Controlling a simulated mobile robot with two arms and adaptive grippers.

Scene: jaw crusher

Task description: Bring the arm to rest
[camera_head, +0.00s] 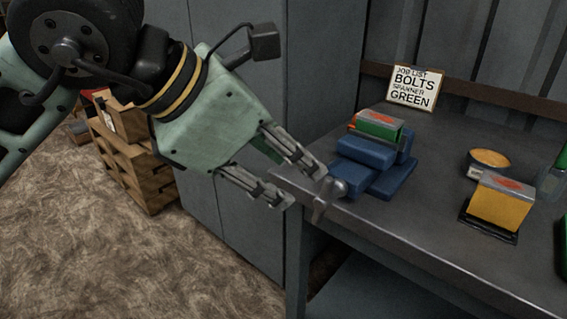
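My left arm (215,115), pale green with black and yellow bands, comes in from the left and reaches toward the table's near left corner. Its gripper (303,184) is open, with the two fingers apart and nothing seen between them. The fingertips are close to a grey metal piece with a round knob (338,187) at the table edge; I cannot tell whether they touch it. My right gripper is not in view.
A sign (414,88) stands behind. Grey cabinets (240,210) and wooden crates (135,165) stand left of the table.

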